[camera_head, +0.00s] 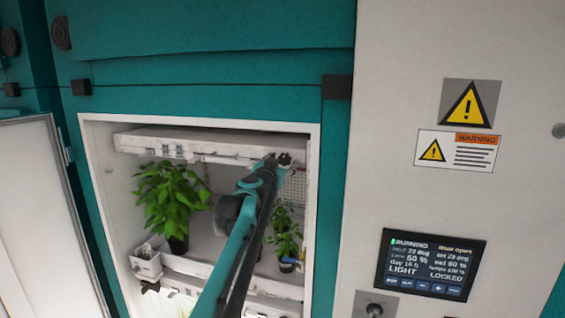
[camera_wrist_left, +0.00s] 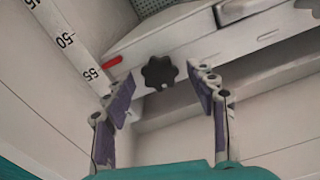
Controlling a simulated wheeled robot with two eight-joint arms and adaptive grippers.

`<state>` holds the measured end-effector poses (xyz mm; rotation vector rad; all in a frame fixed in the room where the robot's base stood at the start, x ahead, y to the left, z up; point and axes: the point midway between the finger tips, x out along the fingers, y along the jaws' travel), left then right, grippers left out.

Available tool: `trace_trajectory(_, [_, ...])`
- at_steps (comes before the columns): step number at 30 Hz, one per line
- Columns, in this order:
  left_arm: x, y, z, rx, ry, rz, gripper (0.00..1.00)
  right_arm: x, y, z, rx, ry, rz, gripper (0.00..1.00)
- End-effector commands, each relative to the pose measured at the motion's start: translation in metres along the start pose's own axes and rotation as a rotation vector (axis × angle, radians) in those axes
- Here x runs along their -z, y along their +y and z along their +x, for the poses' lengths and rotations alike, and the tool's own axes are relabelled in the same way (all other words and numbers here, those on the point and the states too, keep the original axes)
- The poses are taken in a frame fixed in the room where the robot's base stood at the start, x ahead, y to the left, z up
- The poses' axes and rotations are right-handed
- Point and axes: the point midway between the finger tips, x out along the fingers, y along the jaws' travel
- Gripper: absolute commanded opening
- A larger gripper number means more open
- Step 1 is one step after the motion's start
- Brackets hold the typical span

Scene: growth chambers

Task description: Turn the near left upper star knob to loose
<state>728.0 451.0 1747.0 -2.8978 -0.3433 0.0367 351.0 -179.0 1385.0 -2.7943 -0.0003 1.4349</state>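A black star knob (camera_wrist_left: 160,72) sits on the front of a pale rail in the left wrist view. My left gripper (camera_wrist_left: 163,92) is open, with one purple-padded finger on each side of the knob's line. The knob shows beyond the fingertips, and no contact is visible. In the head view my left gripper (camera_head: 283,161) is at the right front of the upper shelf (camera_head: 205,145), inside the open chamber. It is small and dark there, and I cannot pick out the knob from it. My right gripper is not in view.
A red mark (camera_wrist_left: 112,62) and a numbered scale (camera_wrist_left: 65,40) are left of the knob. A large leafy plant (camera_head: 170,195) and a smaller plant (camera_head: 286,235) stand under the shelf. The chamber's side walls are close. A display panel (camera_head: 430,264) is at right.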

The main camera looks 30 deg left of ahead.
Motion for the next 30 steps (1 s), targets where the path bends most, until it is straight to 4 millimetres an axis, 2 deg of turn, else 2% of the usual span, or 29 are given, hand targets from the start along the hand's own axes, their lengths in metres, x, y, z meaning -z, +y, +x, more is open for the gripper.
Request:
trace_trajectory(1, [-0.0001, 0.0, 0.0, 0.0, 0.0, 0.0, 0.4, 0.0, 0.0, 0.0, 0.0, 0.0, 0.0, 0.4])
trace_trajectory(3, [0.0, -0.0001, 0.0, 0.0, 0.0, 0.0, 0.21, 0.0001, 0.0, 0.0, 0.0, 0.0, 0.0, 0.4])
trace_trajectory(5, [0.0, -0.0001, 0.0, 0.0, 0.0, 0.0, 0.08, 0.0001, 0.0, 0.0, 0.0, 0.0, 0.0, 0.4])
trace_trajectory(17, [0.0, -0.0001, 0.0, 0.0, 0.0, -0.05, 0.08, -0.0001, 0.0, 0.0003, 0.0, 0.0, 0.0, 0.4])
trace_trajectory(23, [0.0, -0.0002, 0.0001, 0.0, 0.0, -0.168, 0.08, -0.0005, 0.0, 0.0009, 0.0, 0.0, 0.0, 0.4])
trace_trajectory(30, [0.0001, -0.0004, 0.0001, 0.0, 0.0, -0.383, 0.08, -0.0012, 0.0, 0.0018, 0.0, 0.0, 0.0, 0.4])
